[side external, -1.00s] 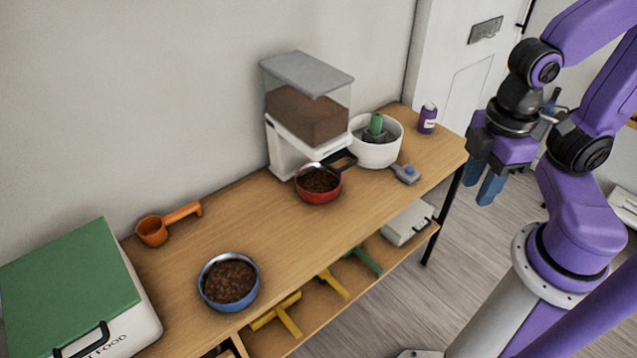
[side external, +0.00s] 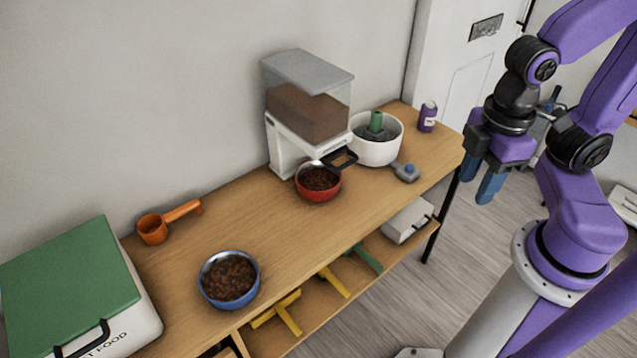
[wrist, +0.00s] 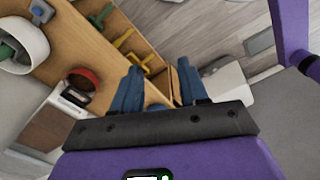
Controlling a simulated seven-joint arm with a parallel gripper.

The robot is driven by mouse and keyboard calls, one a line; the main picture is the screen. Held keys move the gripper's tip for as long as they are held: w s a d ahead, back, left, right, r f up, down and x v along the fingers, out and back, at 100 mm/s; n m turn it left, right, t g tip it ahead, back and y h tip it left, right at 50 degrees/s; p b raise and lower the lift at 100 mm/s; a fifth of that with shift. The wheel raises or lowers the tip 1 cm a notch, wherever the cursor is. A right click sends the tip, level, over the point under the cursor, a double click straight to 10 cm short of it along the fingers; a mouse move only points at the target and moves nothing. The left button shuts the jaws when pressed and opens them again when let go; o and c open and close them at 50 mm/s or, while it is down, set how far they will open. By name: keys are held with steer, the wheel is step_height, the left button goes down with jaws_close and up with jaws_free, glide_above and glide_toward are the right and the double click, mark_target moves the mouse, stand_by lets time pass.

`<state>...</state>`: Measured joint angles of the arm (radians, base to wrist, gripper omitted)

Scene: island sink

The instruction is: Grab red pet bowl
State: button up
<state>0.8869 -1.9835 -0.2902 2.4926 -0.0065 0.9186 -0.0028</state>
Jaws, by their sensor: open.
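The red pet bowl (side external: 318,192), filled with brown kibble, stands upright on the wooden table in front of the food dispenser, partly under its black spout. It also shows in the wrist view (wrist: 77,74), at left, largely blocked by the dispenser's black part. My gripper (side external: 481,181) has blue fingers pointing down and hangs beyond the table's right end, well apart from the bowl. In the wrist view my gripper (wrist: 158,67) has its fingers spread with nothing held between them.
The dispenser (side external: 298,150) stands behind the bowl. A white round container (side external: 377,152), a grey tool (side external: 405,173) and a purple can (side external: 427,118) are to its right. A blue bowl (side external: 229,280), orange scoop (side external: 153,230) and green-lidded box (side external: 70,270) are left. Table between bowls is clear.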

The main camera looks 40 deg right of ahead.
steer(key=w+a+f+n+t+h, duration=0.1)
steer(key=w+a+f+n+h, duration=0.35)
steer(key=w, duration=0.75)
steer(key=w+a+f+n+t+h, duration=0.2)
steer(key=w+a+f+h, duration=0.3)
steer(key=w+a+f, duration=0.5)
steer(key=n+t+h, duration=0.2)
steer(key=n+h, duration=0.1)
glide_toward(340, 181)
steer(key=shift+w+d+f, duration=0.4)
steer(key=shift+w+d, duration=0.1)
steer(key=shift+w, duration=0.25)
steer(key=shift+x, duration=2.6)
steer(key=shift+s+f, duration=0.15)
steer(key=shift+s, duration=0.1)
jaws_close()
